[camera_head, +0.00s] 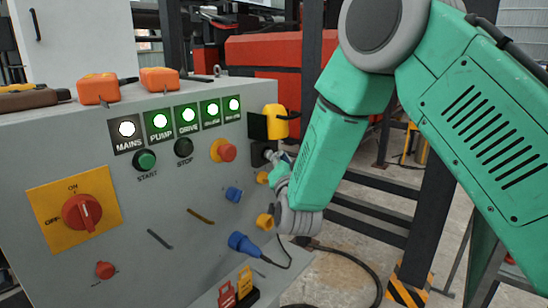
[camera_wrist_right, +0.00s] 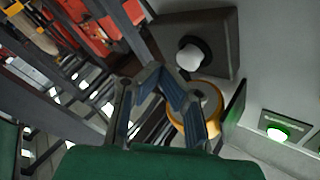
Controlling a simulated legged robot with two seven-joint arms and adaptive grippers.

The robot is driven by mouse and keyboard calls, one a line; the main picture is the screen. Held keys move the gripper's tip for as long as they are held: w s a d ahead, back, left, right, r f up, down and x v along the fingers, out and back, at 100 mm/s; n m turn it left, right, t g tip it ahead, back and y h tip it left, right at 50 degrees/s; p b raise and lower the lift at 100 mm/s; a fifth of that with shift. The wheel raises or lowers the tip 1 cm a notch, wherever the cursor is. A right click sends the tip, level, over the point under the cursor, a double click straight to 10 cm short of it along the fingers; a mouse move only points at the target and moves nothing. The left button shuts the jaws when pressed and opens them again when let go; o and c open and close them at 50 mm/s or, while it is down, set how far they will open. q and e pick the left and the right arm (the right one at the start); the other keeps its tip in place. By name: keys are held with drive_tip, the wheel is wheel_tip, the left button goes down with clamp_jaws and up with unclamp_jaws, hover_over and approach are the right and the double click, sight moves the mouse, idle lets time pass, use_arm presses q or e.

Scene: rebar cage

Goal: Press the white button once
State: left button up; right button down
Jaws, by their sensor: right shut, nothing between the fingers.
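The white button (camera_wrist_right: 190,57) shows in the right wrist view as a round white cap on a dark collar, on a dark square plate (camera_wrist_right: 218,28). In the head view the dark plate (camera_head: 258,154) is at the right end of the grey panel, and the white cap is not clearly visible there. My right gripper (camera_head: 272,157) is at this plate. In the wrist view its fingers (camera_wrist_right: 166,75) are closed together and empty, with the tips just below and left of the white cap. I cannot tell whether they touch it. My left gripper is not in view.
The grey panel (camera_head: 70,150) carries lit lamps (camera_head: 188,115), a green START button (camera_head: 145,160), a red knob (camera_head: 226,152) and a red rotary switch (camera_head: 82,213). A yellow part (camera_head: 275,122) juts out above the dark plate. A blue plug (camera_head: 243,244) with a cable hangs below.

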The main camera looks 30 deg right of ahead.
drive_tip(key=shift+a+r, duration=0.25)
drive_tip(key=shift+a, duration=0.65)
drive_tip(key=shift+w, duration=0.4)
drive_tip(key=shift+w+d+f, duration=0.2)
drive_tip(key=shift+w+d, duration=0.05)
drive_tip(key=shift+d, duration=0.2)
drive_tip(key=shift+w+a, duration=0.1)
drive_tip(key=shift+w+a+r, duration=0.1)
drive_tip(key=shift+a, duration=0.15)
drive_tip(key=shift+d, duration=0.1)
drive_tip(key=shift+s+d, duration=0.2)
drive_tip(key=shift+s, duration=0.4)
drive_tip(key=shift+s+d, duration=0.2)
drive_tip(key=shift+s, duration=0.4)
